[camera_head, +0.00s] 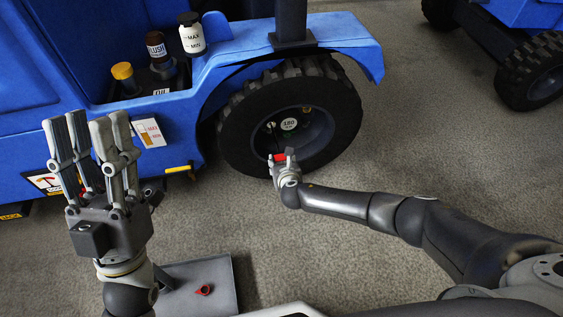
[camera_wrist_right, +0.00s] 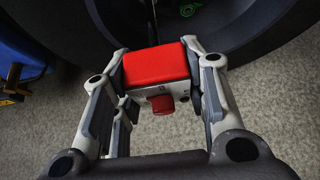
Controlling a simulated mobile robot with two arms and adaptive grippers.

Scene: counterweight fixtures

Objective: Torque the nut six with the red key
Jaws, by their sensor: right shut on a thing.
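My right gripper (camera_head: 283,157) is in front of the lower part of the wheel (camera_head: 236,120). It is shut on a red block-shaped tool, likely the red key (camera_head: 279,157). In the right wrist view the red key (camera_wrist_right: 155,66) sits between both fingers (camera_wrist_right: 155,78), with a round red knob (camera_wrist_right: 162,104) below it. The wheel hub has a pale green round label (camera_head: 289,124) reading about 180 and a small brass-coloured nut (camera_head: 307,107) at upper right. Which nut is six cannot be told. My left gripper (camera_head: 90,118) is raised at the left, open and empty.
The blue vehicle (camera_head: 330,32) carries a yellow-capped bottle (camera_head: 123,76), a dark bottle (camera_head: 157,46) and a white MAX/MIN bottle (camera_head: 191,34). A grey tray (camera_head: 222,268) holds a small red piece (camera_head: 204,290). Another blue vehicle's wheel (camera_head: 535,75) stands far right. Floor between is clear.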

